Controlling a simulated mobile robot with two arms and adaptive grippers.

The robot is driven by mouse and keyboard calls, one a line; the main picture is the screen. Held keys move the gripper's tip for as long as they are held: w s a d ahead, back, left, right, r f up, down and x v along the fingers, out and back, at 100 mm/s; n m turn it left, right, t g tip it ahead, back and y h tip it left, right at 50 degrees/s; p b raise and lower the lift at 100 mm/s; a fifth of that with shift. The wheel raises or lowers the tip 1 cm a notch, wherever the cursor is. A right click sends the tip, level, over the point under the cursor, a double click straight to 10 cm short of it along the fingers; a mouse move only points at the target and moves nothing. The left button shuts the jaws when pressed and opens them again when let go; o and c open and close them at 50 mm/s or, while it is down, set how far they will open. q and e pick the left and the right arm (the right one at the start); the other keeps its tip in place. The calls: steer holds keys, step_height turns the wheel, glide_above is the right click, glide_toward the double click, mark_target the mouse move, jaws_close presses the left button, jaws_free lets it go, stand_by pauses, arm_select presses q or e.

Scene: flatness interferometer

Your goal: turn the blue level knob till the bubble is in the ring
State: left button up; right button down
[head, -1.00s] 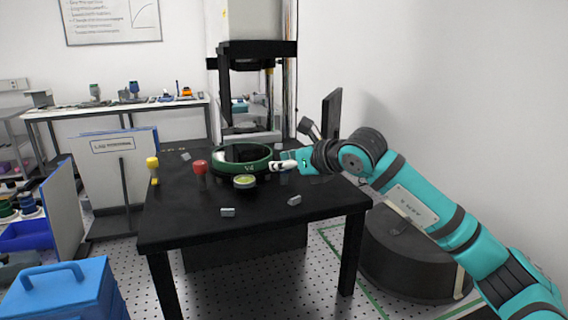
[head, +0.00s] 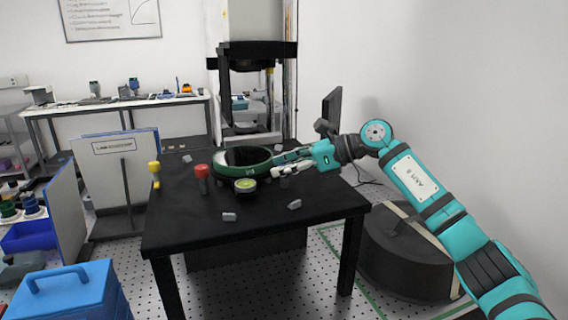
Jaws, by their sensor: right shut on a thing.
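The round bubble level (head: 245,185) has a yellow-green face and sits at the front of the dark green ring (head: 221,172) on the black table. The bubble is too small to place. A red knob (head: 202,171) stands left of the ring and a yellow knob (head: 154,167) stands at the table's left edge. My right gripper (head: 285,163) reaches in from the right at the ring's right side. It is shut on the blue level knob, which the fingers almost wholly hide. My left gripper is out of view.
Small grey blocks lie on the black table (head: 190,230), two of them near the front, at the left (head: 229,217) and right (head: 294,205). A dark frame stands behind the ring. A blue toolbox (head: 70,295) is at the lower left. The table's front is mostly clear.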

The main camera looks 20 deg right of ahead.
steer(key=shift+r+n+g+y+p, duration=0.15)
steer(key=shift+n+g+y+p, duration=0.25)
steer(key=shift+n+g, duration=0.45)
steer(key=c, duration=1)
jaws_free()
steer(key=shift+c, duration=0.2)
steer(key=shift+s+d, duration=0.1)
steer(key=shift+d, duration=0.15)
steer(key=v, duration=1.1)
steer(key=shift+d+r, duration=0.15)
steer(key=shift+d, duration=0.1)
